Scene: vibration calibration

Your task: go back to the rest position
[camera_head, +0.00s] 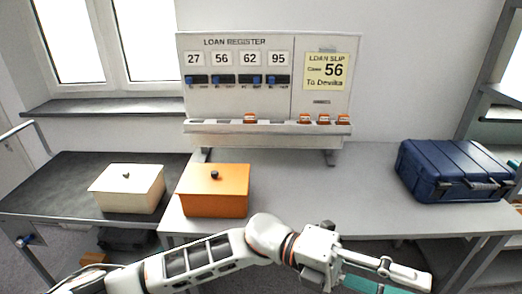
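My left arm comes in from the lower left and reaches across the front of the grey table (375,180). My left gripper (395,279) is at the bottom right, in front of the table's near edge. One grey finger and some teal parts show; the lower part is cut off by the picture edge. I cannot tell whether it is open or shut, and I see no object in it. My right gripper is not in view.
An orange box (215,198) and a cream box (127,188), both lidded, stand left. A blue case (455,170) lies right. Behind is the loan register board (240,75) with a yellow slip (325,71) and several orange items on its ledge. The table's middle is clear.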

